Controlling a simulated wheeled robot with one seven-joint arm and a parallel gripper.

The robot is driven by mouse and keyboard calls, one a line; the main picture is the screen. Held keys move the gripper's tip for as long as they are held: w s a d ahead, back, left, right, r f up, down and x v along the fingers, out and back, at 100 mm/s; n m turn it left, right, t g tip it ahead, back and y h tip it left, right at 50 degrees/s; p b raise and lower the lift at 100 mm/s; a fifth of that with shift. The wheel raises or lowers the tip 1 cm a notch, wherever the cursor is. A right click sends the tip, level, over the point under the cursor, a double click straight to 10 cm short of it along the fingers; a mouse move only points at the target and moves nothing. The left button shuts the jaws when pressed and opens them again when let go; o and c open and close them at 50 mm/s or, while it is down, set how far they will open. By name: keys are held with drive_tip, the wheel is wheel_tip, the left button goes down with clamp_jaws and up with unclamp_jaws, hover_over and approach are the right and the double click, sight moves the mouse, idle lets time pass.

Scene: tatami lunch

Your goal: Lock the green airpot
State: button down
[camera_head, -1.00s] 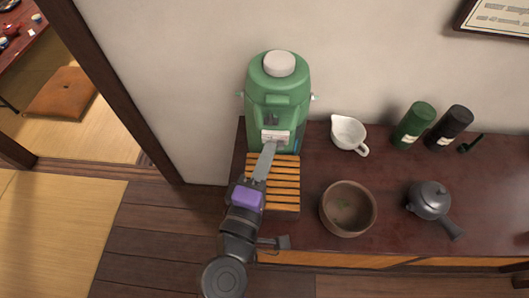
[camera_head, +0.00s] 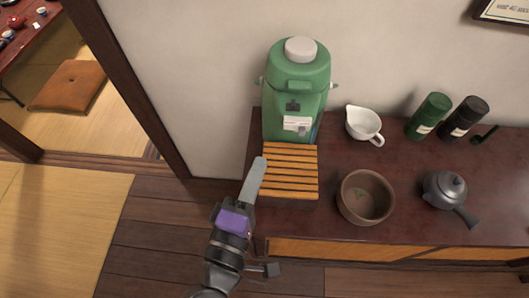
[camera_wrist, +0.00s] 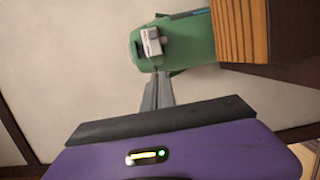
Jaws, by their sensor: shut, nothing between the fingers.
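The green airpot (camera_head: 297,95) stands upright at the left end of the dark sideboard, against the wall, with a round pale knob on top. A small white label or plate (camera_head: 297,124) and a dark spout show on its front. In the wrist view the airpot (camera_wrist: 165,55) appears sideways, with a white piece (camera_wrist: 151,42) on its front. My gripper (camera_head: 260,166) is shut and empty, just left of the slatted wooden tray, below and apart from the airpot. Its fingers also show in the wrist view (camera_wrist: 158,88). I cannot tell the lock's state.
The slatted wooden tray (camera_head: 291,176) lies directly in front of the airpot. To the right are a white pitcher (camera_head: 363,125), a brown bowl (camera_head: 366,197), a dark teapot (camera_head: 444,190) and two canisters. The floor left of the sideboard (camera_head: 420,223) is clear.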

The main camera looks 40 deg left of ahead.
drive_tip(key=shift+v, duration=1.2)
drive_tip(key=s+a+m+g+y, duration=0.1)
drive_tip(key=s+a+g+y, duration=0.2)
drive_tip(key=y, duration=0.2)
drive_tip(key=s+d+f+m+h, duration=0.1)
drive_tip(key=s+d+m+h, duration=0.2)
drive_tip(key=d, duration=1)
drive_tip(key=s+d+f+m+h, duration=0.1)
drive_tip(key=s+d+m+h, duration=0.2)
drive_tip(key=d+m, duration=0.7)
drive_tip(key=s+d+f+m+h, duration=0.1)
drive_tip(key=s+d+m+h, duration=0.3)
drive_tip(key=d, duration=1.2)
drive_tip(key=s+m, duration=0.2)
drive_tip(key=m, duration=0.1)
drive_tip(key=shift+d+f+t, duration=0.25)
drive_tip(key=shift+f+t, duration=0.05)
